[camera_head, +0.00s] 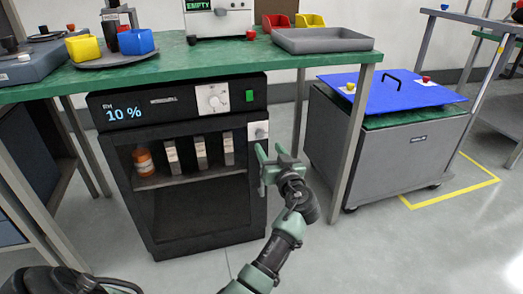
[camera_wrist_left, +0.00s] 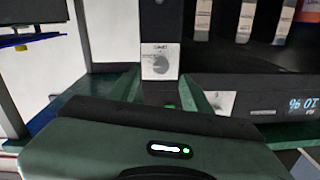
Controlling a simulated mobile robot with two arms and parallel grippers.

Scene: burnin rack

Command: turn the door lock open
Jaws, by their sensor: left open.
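The dark cabinet (camera_head: 190,236) stands under the green table, its glass door shut. The door lock (camera_head: 258,131) is a small white plate with a round knob at the upper right of the door. It also shows in the left wrist view (camera_wrist_left: 160,62), upside down, with the knob's slot roughly crosswise. My left gripper (camera_head: 268,158) is open and empty, just below and in front of the lock. In the left wrist view its fingers (camera_wrist_left: 162,92) lie either side of the lock's line, apparently short of the knob. My right gripper is out of view.
The green table (camera_head: 180,68) overhangs the cabinet, and its leg (camera_head: 355,140) stands right of my gripper. A grey cart (camera_head: 390,160) with a blue lid is farther right. Inside the cabinet are an orange bottle (camera_head: 144,162) and several upright modules. Floor in front is open.

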